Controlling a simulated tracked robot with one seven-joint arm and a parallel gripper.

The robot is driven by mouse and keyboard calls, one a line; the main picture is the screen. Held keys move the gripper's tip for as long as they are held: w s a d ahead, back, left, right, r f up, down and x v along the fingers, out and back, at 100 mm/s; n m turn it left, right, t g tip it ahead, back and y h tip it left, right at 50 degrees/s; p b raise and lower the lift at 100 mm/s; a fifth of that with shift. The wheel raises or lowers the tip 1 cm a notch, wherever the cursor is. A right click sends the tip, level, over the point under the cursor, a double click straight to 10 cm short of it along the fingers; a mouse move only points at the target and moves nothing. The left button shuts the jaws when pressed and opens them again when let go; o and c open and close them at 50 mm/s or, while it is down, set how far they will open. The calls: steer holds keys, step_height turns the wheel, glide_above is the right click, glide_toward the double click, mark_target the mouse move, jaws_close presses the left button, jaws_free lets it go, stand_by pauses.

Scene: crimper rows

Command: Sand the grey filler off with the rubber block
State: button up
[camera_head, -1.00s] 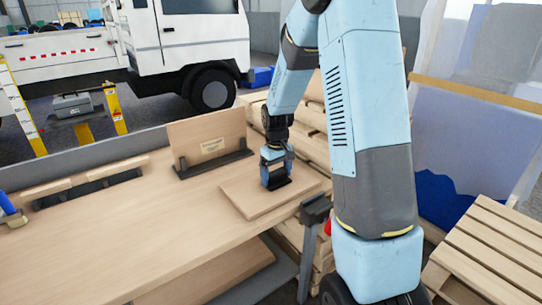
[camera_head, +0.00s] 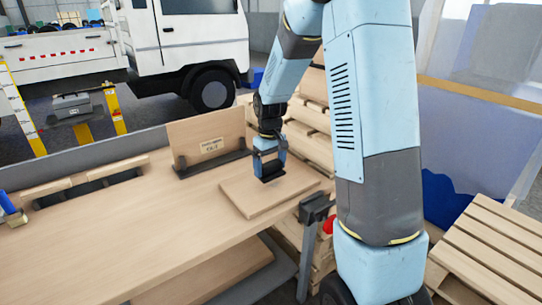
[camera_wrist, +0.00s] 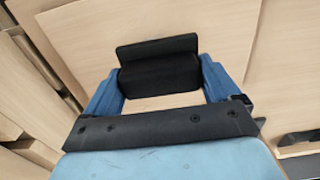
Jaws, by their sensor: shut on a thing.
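My gripper (camera_head: 269,160) is shut on a black block (camera_head: 271,177), the rubber block. In the wrist view the block (camera_wrist: 158,72) sits across between the two blue fingers, with a thin upright flange along its far side. The block is over a flat light wooden board (camera_head: 250,203) on the bench; I cannot tell whether it touches the board. I make out no grey filler on the bare part of the board. The patch under the block and gripper is hidden.
The board lies near the right end of the wooden bench (camera_head: 110,235). An upright wooden panel (camera_head: 190,132) with a label stands in a dark holder behind it. Stacked pallets (camera_head: 308,135) rise behind my arm. The bench's middle is clear.

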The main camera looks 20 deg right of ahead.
mark_target(271, 163)
steer(key=shift+r, duration=1.95)
steer(key=shift+d, duration=0.1)
